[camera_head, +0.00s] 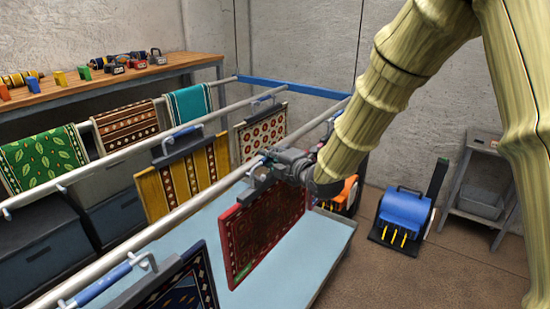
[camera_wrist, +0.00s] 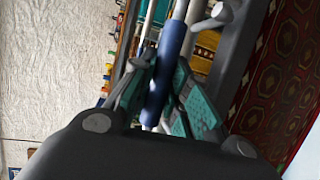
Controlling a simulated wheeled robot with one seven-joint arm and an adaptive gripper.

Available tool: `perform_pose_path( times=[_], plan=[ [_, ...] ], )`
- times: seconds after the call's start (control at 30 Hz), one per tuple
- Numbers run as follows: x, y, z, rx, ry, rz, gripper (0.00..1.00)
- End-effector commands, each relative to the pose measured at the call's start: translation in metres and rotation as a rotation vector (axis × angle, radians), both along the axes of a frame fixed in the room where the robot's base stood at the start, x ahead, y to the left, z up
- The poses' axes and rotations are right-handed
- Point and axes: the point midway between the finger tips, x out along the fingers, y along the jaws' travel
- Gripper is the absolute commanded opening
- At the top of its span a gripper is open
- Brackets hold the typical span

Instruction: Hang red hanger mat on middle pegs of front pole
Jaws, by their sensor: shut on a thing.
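The red hanger mat (camera_head: 262,232) has a dark patterned field and hangs below my gripper (camera_head: 268,163) at the middle stretch of the front pole (camera_head: 205,200). In the wrist view, my gripper (camera_wrist: 165,92) is shut on the blue handle (camera_wrist: 170,60) of the hanger. The hanger's dark grey bar (camera_wrist: 246,50) lies right of the handle, with the red mat (camera_wrist: 285,85) beyond it. The jaws and wrist cover the middle pegs in the head view, so I cannot tell whether the hanger rests on them.
A navy mat (camera_head: 185,288) hangs at the front pole's near end. A yellow mat (camera_head: 185,180) and a patterned cream-and-red mat (camera_head: 262,135) hang from the pole behind. A pale blue tray (camera_head: 325,262) lies below. A blue machine (camera_head: 405,212) stands on the floor at right.

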Motion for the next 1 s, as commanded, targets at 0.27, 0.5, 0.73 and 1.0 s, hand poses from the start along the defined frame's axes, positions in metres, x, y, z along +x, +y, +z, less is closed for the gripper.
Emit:
perform_pose_path(
  times=[0.27, 0.5, 0.73, 1.0],
  plan=[
    [0.003, 0.004, -0.012, 0.0, -0.002, 0.0, 0.0],
    [0.003, 0.004, -0.021, 0.0, -0.002, 0.0, 0.0],
    [0.003, 0.004, -0.024, 0.001, -0.003, 0.0, 0.0],
    [0.003, 0.004, -0.024, 0.001, -0.003, 0.0, 0.0]
  ],
)
